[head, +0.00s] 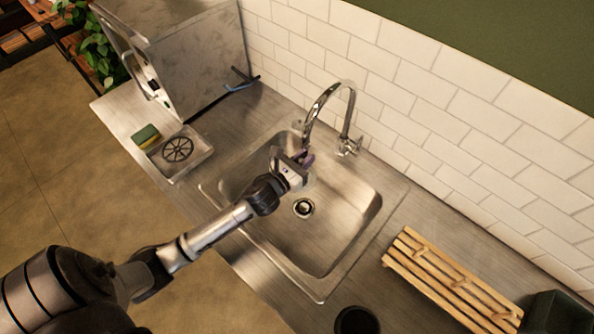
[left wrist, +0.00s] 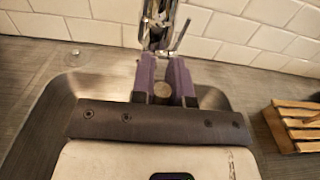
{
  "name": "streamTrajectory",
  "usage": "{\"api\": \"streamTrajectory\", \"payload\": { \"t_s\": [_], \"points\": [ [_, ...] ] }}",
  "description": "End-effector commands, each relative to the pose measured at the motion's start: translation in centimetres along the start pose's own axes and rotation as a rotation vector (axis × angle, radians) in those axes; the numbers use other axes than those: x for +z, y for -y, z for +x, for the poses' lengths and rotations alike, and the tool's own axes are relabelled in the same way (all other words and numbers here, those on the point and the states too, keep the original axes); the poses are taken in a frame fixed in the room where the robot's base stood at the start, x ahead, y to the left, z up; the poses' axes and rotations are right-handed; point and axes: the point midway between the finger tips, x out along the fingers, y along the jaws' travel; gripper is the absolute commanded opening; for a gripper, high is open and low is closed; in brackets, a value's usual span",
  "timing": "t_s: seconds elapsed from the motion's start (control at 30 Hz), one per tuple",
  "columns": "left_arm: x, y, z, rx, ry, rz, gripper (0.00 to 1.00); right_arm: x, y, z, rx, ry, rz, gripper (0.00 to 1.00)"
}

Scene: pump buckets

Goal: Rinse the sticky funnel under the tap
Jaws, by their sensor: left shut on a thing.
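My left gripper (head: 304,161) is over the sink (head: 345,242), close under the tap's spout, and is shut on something. In the left wrist view the gripper's purple fingers (left wrist: 164,82) have a small tan, round piece (left wrist: 162,90) between them, which I take to be part of the funnel. In the head view a pale, see-through patch (head: 309,182) beside the fingers may be its body; most is hidden. The chrome tap (head: 343,84) curves over the back of the sink and also shows in the left wrist view (left wrist: 160,24). I cannot make out running water. My right gripper is out of view.
The drain (head: 303,208) lies open in the basin. A wooden slatted rack (head: 452,281) stands right of the sink. A sponge (head: 147,136) and a drip tray (head: 196,158) are left. A steel machine (head: 195,60) stands behind them. A dark round container (head: 358,321) is at front.

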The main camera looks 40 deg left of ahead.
Motion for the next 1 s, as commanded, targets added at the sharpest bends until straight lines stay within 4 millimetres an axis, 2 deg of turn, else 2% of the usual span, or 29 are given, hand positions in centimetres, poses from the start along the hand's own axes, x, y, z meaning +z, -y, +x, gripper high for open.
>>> {"api": "streamTrajectory", "payload": {
  "t_s": [0.7, 1.0],
  "points": [
    [0.0, -1.1, -0.6, 0.001, 0.000, 0.001, 0.00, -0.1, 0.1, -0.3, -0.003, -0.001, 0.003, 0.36],
    [-0.1, -0.4, -1.6, 0.000, -0.003, -0.001, 0.00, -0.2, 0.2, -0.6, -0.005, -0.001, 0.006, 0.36]
  ]
}}
